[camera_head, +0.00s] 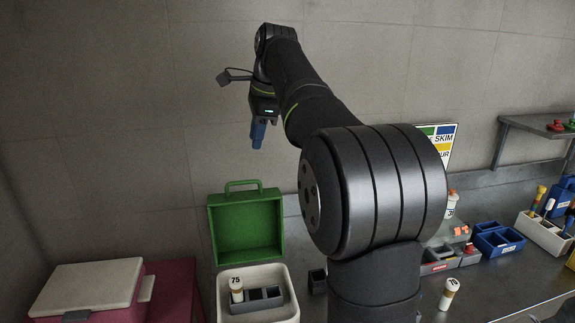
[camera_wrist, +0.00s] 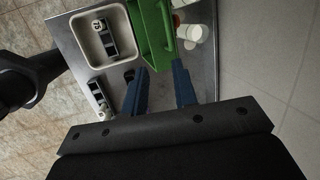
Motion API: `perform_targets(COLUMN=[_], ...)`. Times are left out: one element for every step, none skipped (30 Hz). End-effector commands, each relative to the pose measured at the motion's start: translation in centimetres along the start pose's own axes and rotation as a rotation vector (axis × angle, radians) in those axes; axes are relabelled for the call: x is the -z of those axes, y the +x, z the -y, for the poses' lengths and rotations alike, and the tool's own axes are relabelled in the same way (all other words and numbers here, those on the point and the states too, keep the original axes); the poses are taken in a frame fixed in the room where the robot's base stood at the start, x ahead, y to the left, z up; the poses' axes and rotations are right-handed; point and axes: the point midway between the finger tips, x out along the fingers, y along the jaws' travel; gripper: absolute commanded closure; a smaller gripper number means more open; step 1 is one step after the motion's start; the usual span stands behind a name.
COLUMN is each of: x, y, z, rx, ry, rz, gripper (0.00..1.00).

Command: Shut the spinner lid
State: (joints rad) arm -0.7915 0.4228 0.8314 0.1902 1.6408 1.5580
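A green, hollow, tray-like panel (camera_head: 246,225) with a handle on its top edge stands upright behind a white tub (camera_head: 268,271). It looks like a raised lid, though I cannot tell for sure that it is the spinner's. The tub is open at the top and holds a grey rack (camera_head: 257,303) with a vial marked 75 (camera_head: 237,289). My gripper (camera_head: 257,134) is high above the green panel, pointing down. In the wrist view its two blue fingers (camera_wrist: 160,88) are apart and empty, with the green panel (camera_wrist: 152,30) beyond them. Any hinge is not clear.
A magenta box with a pale lid (camera_head: 87,285) stands at the left. Right of my arm are a vial (camera_head: 448,293), blue bins (camera_head: 498,240) and a white rack (camera_head: 545,234). White containers (camera_wrist: 187,35) stand beside the panel. Air around my gripper is clear.

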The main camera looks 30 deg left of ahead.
Motion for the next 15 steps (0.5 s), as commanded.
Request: perform_targets(x=[-0.1, -0.1, -0.1, -0.1, -0.1, -0.2, -0.2, -0.2, -0.3, -0.3, -0.3, -0.4, -0.4, -0.5, -0.6], y=[0.2, 0.4, 0.7, 0.9, 1.1, 1.5, 1.8, 2.0, 2.3, 2.6, 2.8, 3.2, 3.4, 3.7, 4.0], z=[0.2, 0.3, 0.5, 0.7, 0.9, 1.3, 1.5, 1.8, 2.1, 2.3, 2.6, 2.9, 3.2, 3.4, 3.7], rx=[0.003, 0.006, 0.011, 0.014, 0.018, 0.023, 0.026, 0.029, 0.032, 0.034, 0.035, 0.034, 0.034, 0.032, 0.029], ry=[-0.04, -0.075, -0.133, -0.185, -0.242, -0.326, -0.392, -0.46, -0.548, -0.615, -0.682, -0.772, -0.839, -0.907, -0.995], rz=[-0.006, -0.01, -0.018, -0.026, -0.036, -0.049, -0.06, -0.072, -0.087, -0.099, -0.112, -0.128, -0.142, -0.154, -0.171], gripper=[0.84, 0.9, 0.98, 1.0, 1.0, 1.0, 1.0, 1.0, 1.0, 1.0, 1.0, 1.0, 1.0, 1.0, 1.0])
